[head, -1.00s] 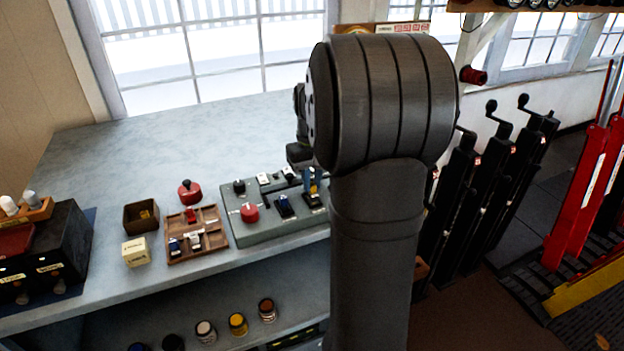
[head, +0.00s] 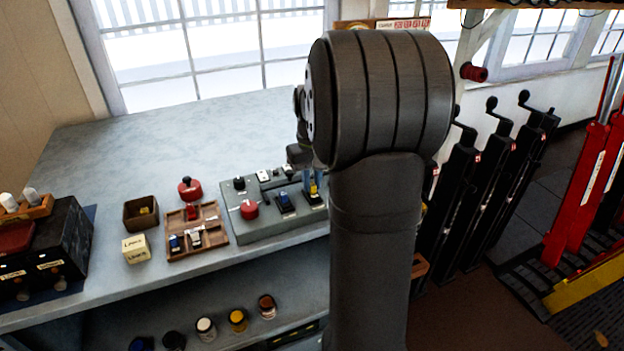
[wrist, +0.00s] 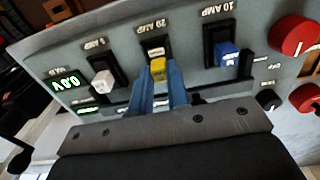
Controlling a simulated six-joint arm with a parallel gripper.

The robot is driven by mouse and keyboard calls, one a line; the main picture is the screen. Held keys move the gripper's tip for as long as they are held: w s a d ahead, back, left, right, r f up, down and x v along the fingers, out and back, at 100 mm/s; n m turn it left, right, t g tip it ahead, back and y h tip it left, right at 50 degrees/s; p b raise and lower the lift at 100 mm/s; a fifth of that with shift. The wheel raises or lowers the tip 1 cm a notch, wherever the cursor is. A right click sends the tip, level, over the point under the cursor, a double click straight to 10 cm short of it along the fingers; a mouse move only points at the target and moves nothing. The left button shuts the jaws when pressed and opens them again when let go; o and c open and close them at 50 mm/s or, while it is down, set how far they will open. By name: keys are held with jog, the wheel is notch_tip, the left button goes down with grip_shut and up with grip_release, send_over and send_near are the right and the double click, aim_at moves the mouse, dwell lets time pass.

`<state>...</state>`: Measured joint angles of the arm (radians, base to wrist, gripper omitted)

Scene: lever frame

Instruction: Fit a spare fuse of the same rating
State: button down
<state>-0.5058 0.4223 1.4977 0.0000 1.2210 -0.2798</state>
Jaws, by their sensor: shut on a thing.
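The grey fuse panel (head: 262,228) stands on the bench, with holders marked 20 AMP and 10 AMP in the wrist view. My gripper (wrist: 159,78) has blue fingers shut on a yellow fuse (wrist: 158,68) at the middle holder (wrist: 156,45), marked 20 AMP. Whether the fuse is fully seated I cannot tell. A white fuse (wrist: 103,80) sits in the holder to its left, and a blue fuse (wrist: 227,54) in the 10 AMP holder to its right. The wooden spares tray (head: 208,249) holds a red fuse (head: 191,212), a blue fuse (head: 175,243) and a white fuse (head: 196,239).
The bench behind is clear.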

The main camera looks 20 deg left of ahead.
dwell(0.3)
jog(key=c, duration=0.8)
grip_release()
jog(key=shift+r, duration=0.1)
jog(key=shift+r, duration=2.85)
jog(key=shift+f, duration=0.1)
notch_tip(320, 180, down, 6)
jog(key=shift+r, duration=0.25)
